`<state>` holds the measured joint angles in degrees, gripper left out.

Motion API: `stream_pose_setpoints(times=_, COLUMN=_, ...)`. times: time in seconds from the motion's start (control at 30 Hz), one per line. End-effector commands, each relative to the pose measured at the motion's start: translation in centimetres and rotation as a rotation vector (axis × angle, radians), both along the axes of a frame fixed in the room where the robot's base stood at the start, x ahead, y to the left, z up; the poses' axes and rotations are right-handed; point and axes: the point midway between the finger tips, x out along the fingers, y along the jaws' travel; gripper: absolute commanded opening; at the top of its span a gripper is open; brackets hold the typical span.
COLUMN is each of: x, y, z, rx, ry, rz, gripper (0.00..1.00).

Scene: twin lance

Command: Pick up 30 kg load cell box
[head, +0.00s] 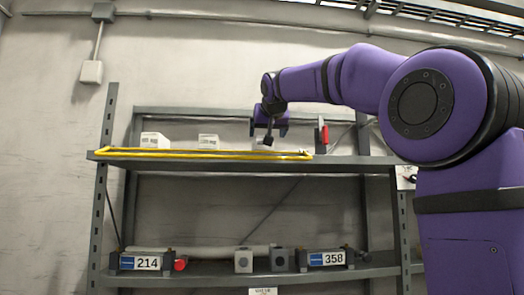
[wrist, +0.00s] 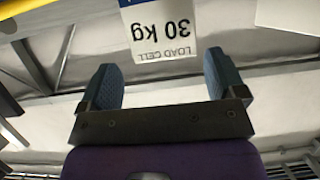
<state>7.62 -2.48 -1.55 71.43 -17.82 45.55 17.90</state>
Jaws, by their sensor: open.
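The 30 kg load cell box (wrist: 165,30) is a white box with dark print reading "LOAD CELL 30 kg", upside down at the top of the wrist view. Its near edge lies just beyond the gap between my fingertips. My gripper (wrist: 160,62) is open and empty, one blue-grey pad on each side. In the head view my gripper (head: 269,138) hangs at the upper shelf, in front of a small white box (head: 259,143) that it partly hides. Whether the fingers touch the box cannot be told.
Two other white boxes (head: 155,140) (head: 208,141) stand left on the upper shelf (head: 345,162). A yellow frame (head: 200,154) runs along its front. A red-and-grey object (head: 323,133) stands to the right.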

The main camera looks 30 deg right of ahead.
Motion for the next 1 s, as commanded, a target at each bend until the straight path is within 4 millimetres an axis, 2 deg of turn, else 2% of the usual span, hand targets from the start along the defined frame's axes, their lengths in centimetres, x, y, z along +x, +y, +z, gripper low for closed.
stream_pose_setpoints(times=0.4, x=4.3, y=-1.1, z=-1.9, rx=0.001, ry=0.001, rz=0.001, gripper=0.89)
stream_pose_setpoints(times=0.67, x=4.5, y=-1.2, z=-1.9, rx=0.0, ry=-0.001, rz=0.002, gripper=0.89)
stream_pose_setpoints(times=0.93, x=4.5, y=-1.2, z=-2.0, rx=0.0, ry=-0.001, rz=0.001, gripper=0.27)
stream_pose_setpoints(times=0.97, x=4.5, y=-1.2, z=-2.0, rx=0.0, ry=-0.001, rz=0.002, gripper=0.22)
stream_pose_setpoints(times=1.0, x=4.5, y=-1.2, z=-1.9, rx=0.0, ry=-0.003, rz=0.002, gripper=0.22)
